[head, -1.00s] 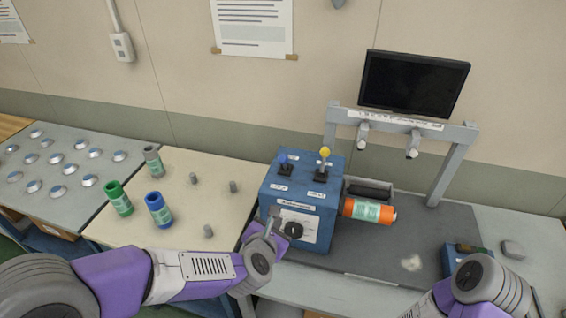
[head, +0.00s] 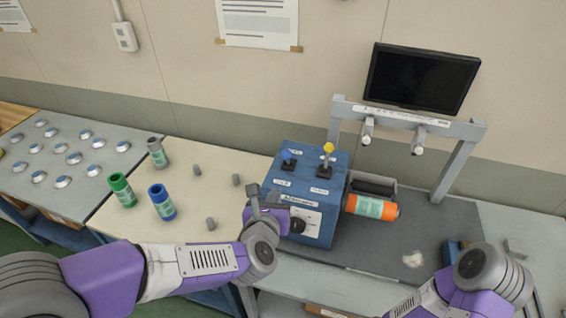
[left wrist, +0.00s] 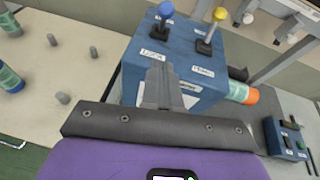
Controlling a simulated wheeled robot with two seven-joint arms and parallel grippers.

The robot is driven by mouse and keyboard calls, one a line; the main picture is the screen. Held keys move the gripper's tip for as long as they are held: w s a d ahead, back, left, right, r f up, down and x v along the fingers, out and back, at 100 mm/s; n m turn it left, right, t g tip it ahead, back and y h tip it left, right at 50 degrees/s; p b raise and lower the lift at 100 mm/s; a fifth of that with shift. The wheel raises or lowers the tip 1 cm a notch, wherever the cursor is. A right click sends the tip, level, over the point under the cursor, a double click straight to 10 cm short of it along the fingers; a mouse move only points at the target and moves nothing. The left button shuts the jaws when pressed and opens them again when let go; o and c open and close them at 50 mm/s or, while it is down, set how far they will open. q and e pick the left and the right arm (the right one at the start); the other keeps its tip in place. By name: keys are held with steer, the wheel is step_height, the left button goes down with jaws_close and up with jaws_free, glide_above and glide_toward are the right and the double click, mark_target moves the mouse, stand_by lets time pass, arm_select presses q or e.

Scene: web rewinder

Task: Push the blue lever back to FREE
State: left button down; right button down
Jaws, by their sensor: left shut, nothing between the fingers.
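The blue lever (left wrist: 166,10) stands on top of the blue control box (head: 309,228), left of a yellow-knobbed lever (head: 328,148). In the left wrist view its LOCK label (left wrist: 153,55) is on the near side of its base; its exact tilt is hard to tell. In the head view the blue lever (head: 290,156) is small. My left gripper (head: 254,191) is shut and empty in front of the box's left side, apart from the lever. In the left wrist view my left gripper's fingertips (left wrist: 157,66) are below the LOCK label. My right gripper is not clearly visible.
An orange roll (head: 371,207) sits right of the box, under a grey frame (head: 410,120) with a monitor (head: 420,78). Green (head: 121,190) and blue (head: 161,202) rolls and short pegs (head: 236,180) stand on the left table. A small button box (left wrist: 288,138) is farther right.

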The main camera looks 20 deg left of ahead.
mark_target(288, 158)
arm_select(q)
steer(key=x, duration=0.3)
steer(key=r+p+x, duration=0.1)
steer(key=x, duration=0.2)
steer(key=r+x, duration=0.1)
steer(key=x, duration=0.3)
steer(key=shift+w+a+f+p, duration=0.1)
steer(key=shift+w+p, duration=0.25)
steer(key=shift+w, duration=0.1)
steer(key=shift+w+r, duration=0.2)
steer(key=shift+w, duration=0.4)
steer(key=shift+a, duration=0.1)
